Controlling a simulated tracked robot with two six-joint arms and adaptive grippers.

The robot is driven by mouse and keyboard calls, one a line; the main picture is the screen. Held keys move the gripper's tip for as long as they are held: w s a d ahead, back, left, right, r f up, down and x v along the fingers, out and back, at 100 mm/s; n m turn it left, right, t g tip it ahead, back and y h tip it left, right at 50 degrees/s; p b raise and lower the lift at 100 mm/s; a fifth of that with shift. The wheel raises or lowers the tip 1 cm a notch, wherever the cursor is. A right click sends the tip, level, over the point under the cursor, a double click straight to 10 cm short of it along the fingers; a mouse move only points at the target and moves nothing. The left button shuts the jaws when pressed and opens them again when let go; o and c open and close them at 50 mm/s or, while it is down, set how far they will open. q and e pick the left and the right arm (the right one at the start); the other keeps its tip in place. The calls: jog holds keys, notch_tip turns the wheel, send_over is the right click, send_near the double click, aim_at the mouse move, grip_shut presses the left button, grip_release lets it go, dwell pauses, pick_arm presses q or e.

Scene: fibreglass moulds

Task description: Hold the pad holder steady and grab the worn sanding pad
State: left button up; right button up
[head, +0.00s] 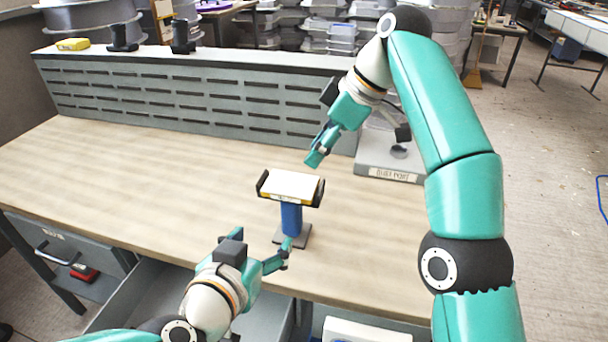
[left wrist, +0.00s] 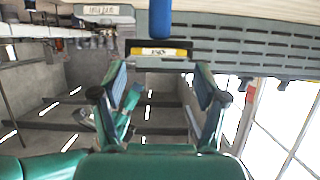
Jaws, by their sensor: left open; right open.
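The pad holder stands upright on the bench, with a blue post (head: 291,217), a dark base and black end clips. The pad (head: 292,185) lies flat across its top, pale with a yellow front edge. In the left wrist view, which looks upside down, the blue post (left wrist: 158,18) hangs from the top, with the yellow pad edge (left wrist: 158,52) below it. My left gripper (head: 284,254) is open in front of the holder, low near the post and not closed on it. My right gripper (head: 316,158) is open, above and behind the pad, apart from it.
A grey labelled box (head: 390,172) sits behind right of the holder. A slotted grey panel (head: 200,95) closes the bench's back, with a yellow item (head: 73,44) and black stands on its ledge. The wooden bench top (head: 130,185) is clear to the left. An open drawer is below the front edge.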

aim_at(288, 209)
pick_arm(q)
jog(key=x, duration=1.6)
jog(key=shift+w+f, duration=0.1)
jog(key=shift+w, duration=0.15)
